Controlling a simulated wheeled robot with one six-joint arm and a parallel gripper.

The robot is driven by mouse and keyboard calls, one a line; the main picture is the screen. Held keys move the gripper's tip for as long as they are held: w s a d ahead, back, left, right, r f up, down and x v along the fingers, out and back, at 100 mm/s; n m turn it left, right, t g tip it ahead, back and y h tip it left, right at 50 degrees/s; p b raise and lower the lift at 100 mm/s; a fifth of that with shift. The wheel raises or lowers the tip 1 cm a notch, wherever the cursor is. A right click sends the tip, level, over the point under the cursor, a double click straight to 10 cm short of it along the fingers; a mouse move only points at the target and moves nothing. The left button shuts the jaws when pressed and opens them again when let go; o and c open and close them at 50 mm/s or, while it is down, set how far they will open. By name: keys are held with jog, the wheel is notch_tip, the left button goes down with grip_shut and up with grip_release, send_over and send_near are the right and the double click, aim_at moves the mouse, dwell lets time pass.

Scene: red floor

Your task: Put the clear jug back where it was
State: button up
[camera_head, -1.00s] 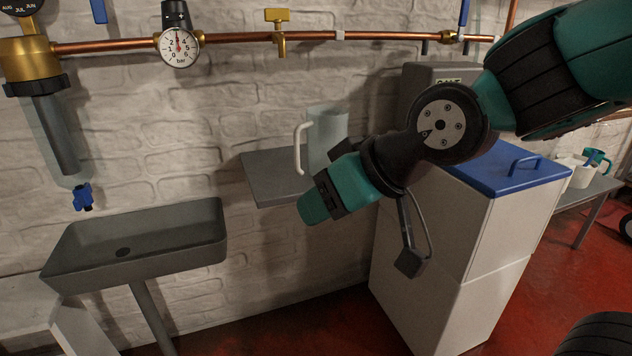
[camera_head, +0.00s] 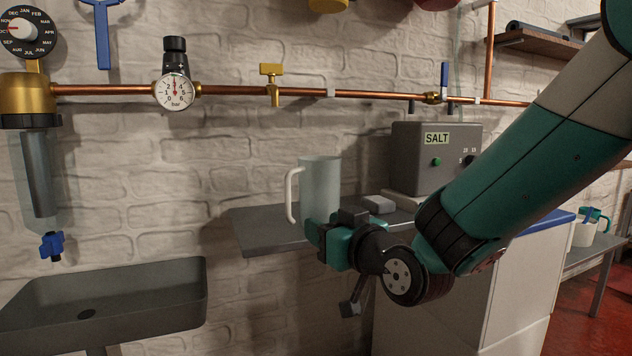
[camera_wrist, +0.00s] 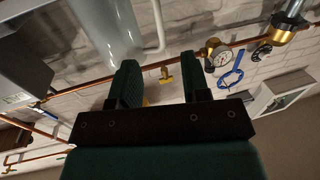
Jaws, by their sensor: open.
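The clear jug (camera_head: 321,188) stands upright on the grey wall shelf (camera_head: 262,232), with its white handle to the left. My gripper (camera_head: 318,236) is open and sits in front of the jug's lower right part, hiding some of its base. I cannot tell from the head view whether it touches the jug. In the wrist view the jug (camera_wrist: 108,32) and its handle show at the top, beyond my two green fingers (camera_wrist: 160,80). Nothing is seen between the fingers.
A grey SALT box (camera_head: 432,155) stands right of the jug, with a small grey block (camera_head: 378,204) between them. A dark sink (camera_head: 110,295) is at lower left. A copper pipe (camera_head: 360,94) with gauge and valves runs above. A side table with mugs (camera_head: 583,235) is at right.

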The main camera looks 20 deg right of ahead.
aim_at(290, 206)
jog(key=p+x, duration=0.2)
jog(key=p, duration=0.1)
jog(key=p+x, duration=0.5)
jog(key=p, duration=0.1)
jog(key=shift+w+d+r, duration=0.15)
jog(key=shift+w+r, duration=0.15)
jog(key=shift+w, duration=0.15)
jog(key=shift+w+f+p, duration=0.2)
jog(key=shift+w+p, duration=0.3)
jog(key=p+x, duration=0.2)
jog(key=p, duration=0.1)
jog(key=p+x, duration=0.1)
jog(key=p, duration=0.1)
jog(key=shift+w+r, duration=0.3)
jog(key=shift+w+a+f+p, duration=0.15)
jog(key=shift+w+a+p, duration=0.15)
jog(key=shift+w+p, duration=0.45)
jog(key=shift+f+p, duration=0.2)
jog(key=shift+p, duration=0.1)
grip_shut()
